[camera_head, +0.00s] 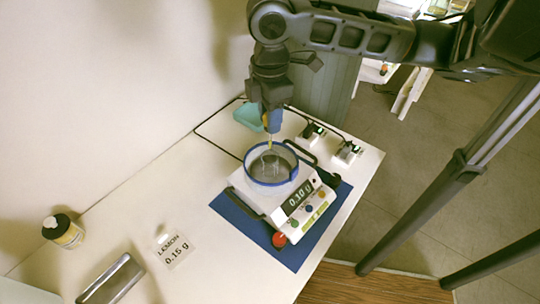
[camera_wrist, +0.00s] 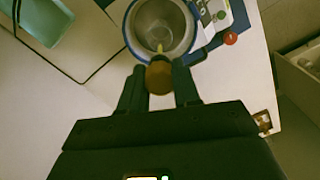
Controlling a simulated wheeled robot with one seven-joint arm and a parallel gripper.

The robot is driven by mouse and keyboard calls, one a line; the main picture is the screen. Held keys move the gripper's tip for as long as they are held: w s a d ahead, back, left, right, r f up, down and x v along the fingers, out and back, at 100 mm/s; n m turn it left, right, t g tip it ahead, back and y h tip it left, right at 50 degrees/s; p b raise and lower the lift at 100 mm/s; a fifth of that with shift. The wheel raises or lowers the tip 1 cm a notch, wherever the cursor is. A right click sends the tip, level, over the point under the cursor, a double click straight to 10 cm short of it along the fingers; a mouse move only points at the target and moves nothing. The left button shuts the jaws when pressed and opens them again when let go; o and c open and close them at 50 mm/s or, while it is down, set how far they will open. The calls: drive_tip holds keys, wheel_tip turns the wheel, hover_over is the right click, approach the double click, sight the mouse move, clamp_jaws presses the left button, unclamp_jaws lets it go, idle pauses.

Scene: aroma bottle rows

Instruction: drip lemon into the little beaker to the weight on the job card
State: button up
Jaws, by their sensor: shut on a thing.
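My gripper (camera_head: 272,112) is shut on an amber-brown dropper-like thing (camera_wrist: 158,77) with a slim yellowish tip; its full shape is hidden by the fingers. The tip points down over the little beaker (camera_head: 270,167), which is clear and stands inside a blue-rimmed round shield (camera_head: 249,180) on the white scale (camera_head: 262,200). Both show in the wrist view, where the tip overlaps the beaker (camera_wrist: 160,30). I cannot make out a drop or the liquid level. The scale's display (camera_head: 300,195) reads 0.10 g. The job card (camera_head: 173,251) reads LEMON 0.15 g.
A dark bottle with a yellow label (camera_head: 68,236) stands at the left. A metal tray (camera_head: 112,280) lies near the front edge. A teal dish (camera_head: 247,117) is behind the scale. Plugs and cables (camera_head: 347,152) lie at the right. A blue mat (camera_head: 240,222) lies under the scale.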

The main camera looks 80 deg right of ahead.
drive_tip(key=shift+r, duration=1.65)
drive_tip(key=shift+f, duration=0.15)
idle(1.8)
drive_tip(key=shift+f, duration=1.85)
drive_tip(key=c, duration=0.4)
drive_tip(key=o, duration=0.5)
drive_tip(key=shift+c, duration=0.5)
